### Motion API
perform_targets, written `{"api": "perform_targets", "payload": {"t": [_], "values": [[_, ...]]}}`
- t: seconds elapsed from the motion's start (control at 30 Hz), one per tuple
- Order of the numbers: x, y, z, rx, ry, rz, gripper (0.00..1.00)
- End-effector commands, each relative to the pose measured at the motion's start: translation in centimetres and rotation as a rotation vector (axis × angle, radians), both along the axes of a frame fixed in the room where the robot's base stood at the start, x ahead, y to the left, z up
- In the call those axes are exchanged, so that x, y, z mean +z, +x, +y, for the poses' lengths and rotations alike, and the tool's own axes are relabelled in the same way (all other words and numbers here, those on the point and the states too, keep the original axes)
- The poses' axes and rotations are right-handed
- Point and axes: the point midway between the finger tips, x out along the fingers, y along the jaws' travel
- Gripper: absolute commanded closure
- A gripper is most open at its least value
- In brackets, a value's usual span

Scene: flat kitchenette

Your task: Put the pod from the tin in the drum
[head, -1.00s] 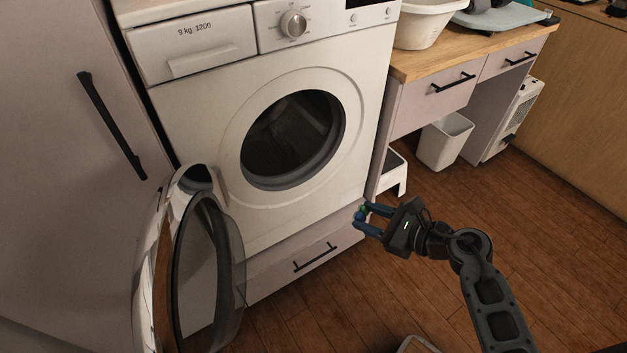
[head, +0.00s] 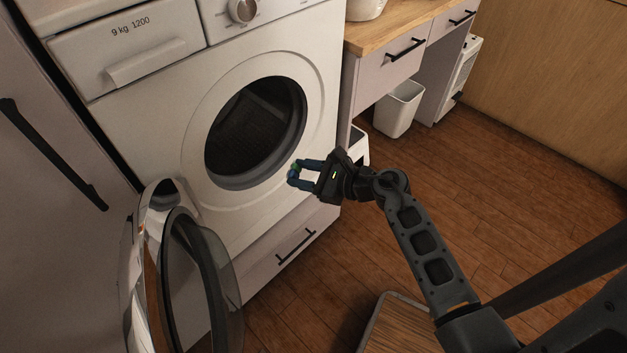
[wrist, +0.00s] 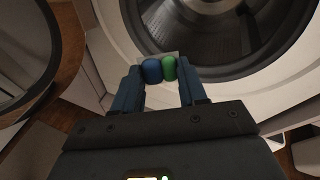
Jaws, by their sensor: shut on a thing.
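The pod (wrist: 152,70) is small, with a blue part and a green part, and sits between my fingertips in the wrist view. In the head view it shows as a green and blue spot (head: 295,170). My gripper (head: 299,174) is shut on the pod, in front of the lower right of the washing machine's round opening. The drum (head: 255,125) is dark and empty-looking inside the opening; the wrist view shows its ribbed inside (wrist: 215,30) just beyond the pod. The washer door (head: 190,270) stands wide open at the left. The tin is not in view.
The open door's glass and rim jut out at lower left. A drawer with a black handle (head: 296,246) lies below the opening. A wooden counter (head: 390,30) and a white bin (head: 398,108) stand to the right. Wooden floor (head: 480,200) is clear at right.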

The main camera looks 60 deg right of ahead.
Motion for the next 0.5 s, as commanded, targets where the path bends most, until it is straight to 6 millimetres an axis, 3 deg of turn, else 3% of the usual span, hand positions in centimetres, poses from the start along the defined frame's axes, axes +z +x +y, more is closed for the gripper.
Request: {"api": "perform_targets", "payload": {"t": [0.5], "values": [[-0.8, 6.3, -1.9, 0.000, -0.002, -0.001, 0.71]]}}
